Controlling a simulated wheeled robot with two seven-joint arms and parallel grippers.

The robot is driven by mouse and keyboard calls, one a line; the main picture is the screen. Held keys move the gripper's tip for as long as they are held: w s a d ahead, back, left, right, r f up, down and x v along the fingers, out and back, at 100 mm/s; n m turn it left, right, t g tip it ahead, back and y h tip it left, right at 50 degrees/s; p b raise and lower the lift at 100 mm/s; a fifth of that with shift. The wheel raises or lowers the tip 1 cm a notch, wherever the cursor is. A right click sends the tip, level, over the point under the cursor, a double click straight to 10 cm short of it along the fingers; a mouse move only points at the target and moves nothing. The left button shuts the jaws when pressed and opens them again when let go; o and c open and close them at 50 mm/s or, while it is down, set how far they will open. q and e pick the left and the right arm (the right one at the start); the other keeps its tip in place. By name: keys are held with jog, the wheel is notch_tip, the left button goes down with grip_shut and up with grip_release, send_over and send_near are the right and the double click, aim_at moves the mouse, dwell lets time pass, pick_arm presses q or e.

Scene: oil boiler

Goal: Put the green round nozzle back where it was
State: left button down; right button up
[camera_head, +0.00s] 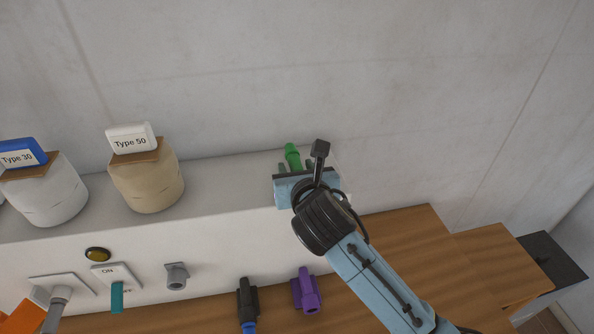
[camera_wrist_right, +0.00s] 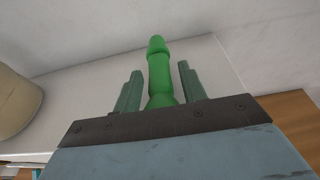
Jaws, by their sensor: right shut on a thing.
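The green round nozzle (camera_head: 292,155) is at the right end of the white ledge, by the wall. In the right wrist view the green nozzle (camera_wrist_right: 160,75) points away from the palm, with a narrower neck and a rounded tip. My right gripper (camera_head: 296,168) is shut on it, with one finger on each side. The fingers of the right gripper (camera_wrist_right: 160,88) stand either side of its body. The nozzle's base is hidden behind the palm. I cannot tell whether it touches the ledge. My left gripper is not in view.
A tan canister (camera_head: 147,184) labelled Type 50 and a white canister (camera_head: 45,192) labelled Type 30 stand on the ledge (camera_head: 225,185). A black nozzle (camera_head: 247,297), a purple nozzle (camera_head: 306,290), a grey socket (camera_head: 177,275) and a teal-handled switch (camera_head: 117,296) are below. The ledge between canister and gripper is clear.

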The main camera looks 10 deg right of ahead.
jog(key=shift+s+f, duration=0.1)
jog(key=shift+f, duration=0.35)
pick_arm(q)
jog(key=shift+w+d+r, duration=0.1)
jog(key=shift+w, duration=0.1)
pick_arm(e)
jog(key=o, duration=1)
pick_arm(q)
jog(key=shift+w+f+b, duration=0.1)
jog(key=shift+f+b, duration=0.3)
pick_arm(e)
jog(key=v, duration=1.2)
